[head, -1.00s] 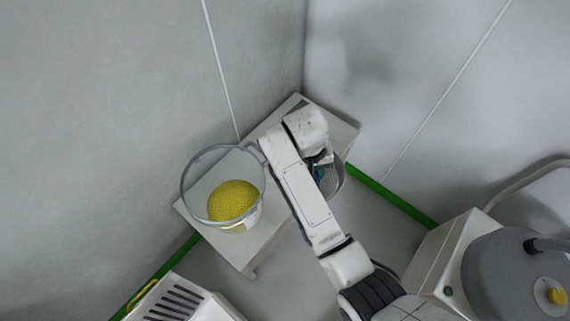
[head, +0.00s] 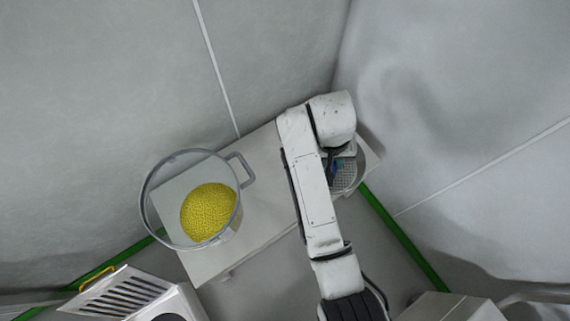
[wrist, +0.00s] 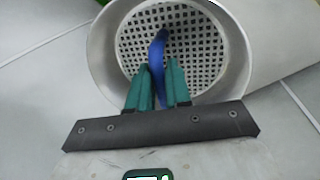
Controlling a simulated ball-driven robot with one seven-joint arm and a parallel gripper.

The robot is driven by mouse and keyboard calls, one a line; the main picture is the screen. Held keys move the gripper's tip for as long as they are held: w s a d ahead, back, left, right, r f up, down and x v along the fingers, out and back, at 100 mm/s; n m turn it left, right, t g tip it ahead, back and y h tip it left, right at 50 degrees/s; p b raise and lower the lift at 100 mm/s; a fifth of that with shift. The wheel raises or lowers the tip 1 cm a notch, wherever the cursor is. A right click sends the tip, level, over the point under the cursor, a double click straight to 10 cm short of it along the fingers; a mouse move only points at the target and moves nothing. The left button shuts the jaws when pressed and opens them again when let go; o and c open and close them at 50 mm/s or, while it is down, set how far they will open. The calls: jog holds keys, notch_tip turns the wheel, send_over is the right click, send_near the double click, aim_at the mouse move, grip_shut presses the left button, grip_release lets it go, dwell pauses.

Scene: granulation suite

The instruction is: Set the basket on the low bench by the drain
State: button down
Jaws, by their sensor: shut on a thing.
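A round grey basket with a perforated floor (wrist: 235,50) fills the top of the wrist view. My gripper (wrist: 158,72) has its green fingers shut on the basket's blue handle (wrist: 157,50). In the head view the basket (head: 350,178) shows partly from behind my wrist, at the right end of a white low bench (head: 265,195). The arm hides much of it. I cannot tell whether its base touches the bench top. No drain can be made out.
A clear-walled pot (head: 150,205) of yellow granules (head: 208,212) stands on the bench's left part. Bare bench top lies between pot and arm. Grey walls meet behind the bench. A white vented unit (head: 120,295) stands at lower left.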

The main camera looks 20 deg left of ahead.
jog(key=s+a+f+n+b, duration=0.1)
jog(key=a+f+n+b, duration=0.1)
jog(key=a+f+b, duration=0.7)
jog(key=shift+t, duration=0.3)
jog(key=f, duration=0.2)
jog(key=a+f, duration=0.1)
jog(key=f, duration=0.2)
jog(key=a+f, duration=0.1)
jog(key=f, duration=0.1)
jog(key=shift+s+f+b, duration=0.2)
jog(key=shift+f+b, duration=0.15)
jog(key=shift+b, duration=0.05)
jog(key=shift+f, duration=0.2)
jog(key=c, duration=1.1)
grip_release()
jog(key=shift+o, duration=0.2)
jog(key=shift+r, duration=0.1)
notch_tip(320, 180, up, 12)
jog(key=s+a+p, duration=0.1)
jog(key=a+p, duration=0.1)
jog(key=p, duration=0.1)
jog(key=shift+s+p, duration=0.2)
jog(key=shift+p, duration=0.15)
